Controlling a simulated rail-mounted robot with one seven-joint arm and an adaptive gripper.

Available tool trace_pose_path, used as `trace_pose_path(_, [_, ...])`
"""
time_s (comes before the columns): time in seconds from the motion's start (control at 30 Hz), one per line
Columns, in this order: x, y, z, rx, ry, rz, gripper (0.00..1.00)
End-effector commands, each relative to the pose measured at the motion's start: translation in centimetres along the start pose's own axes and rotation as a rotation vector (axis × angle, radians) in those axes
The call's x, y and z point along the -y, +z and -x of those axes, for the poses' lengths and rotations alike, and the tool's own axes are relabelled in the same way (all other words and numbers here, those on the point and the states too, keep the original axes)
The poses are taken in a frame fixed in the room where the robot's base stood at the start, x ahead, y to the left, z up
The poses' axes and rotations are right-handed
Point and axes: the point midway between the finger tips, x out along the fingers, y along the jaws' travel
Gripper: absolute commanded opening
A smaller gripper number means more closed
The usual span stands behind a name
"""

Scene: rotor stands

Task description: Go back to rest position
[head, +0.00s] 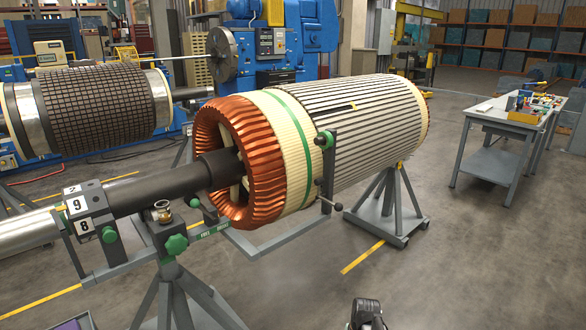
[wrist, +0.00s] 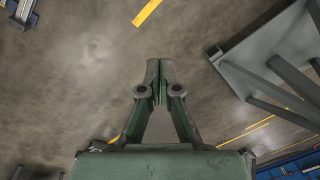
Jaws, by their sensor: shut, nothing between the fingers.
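My gripper (wrist: 160,66) is shut and empty in the wrist view, pointing over bare floor. In the head view a dark part of my arm (head: 367,314) shows at the bottom edge; the fingers are not clear there. A large rotor (head: 355,130) with copper end windings (head: 238,165) and a cream band lies level on grey stands in the middle of the head view. My gripper touches nothing in the wrist view.
A grey stand base (wrist: 258,78) is at the right of the wrist view. In the head view, a second rotor (head: 95,108) is at the left, a blue machine (head: 300,40) behind, and a workbench (head: 500,120) at the right. The floor at the lower right is clear.

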Motion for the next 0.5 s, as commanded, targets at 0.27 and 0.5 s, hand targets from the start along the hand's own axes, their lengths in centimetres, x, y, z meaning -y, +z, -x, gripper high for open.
trace_pose_path(0.27, [-0.1,14.1,-7.9,0.207,0.047,-0.055,0.0])
trace_pose_path(0.5, [-0.2,25.7,-11.9,0.379,0.082,-0.057,0.0])
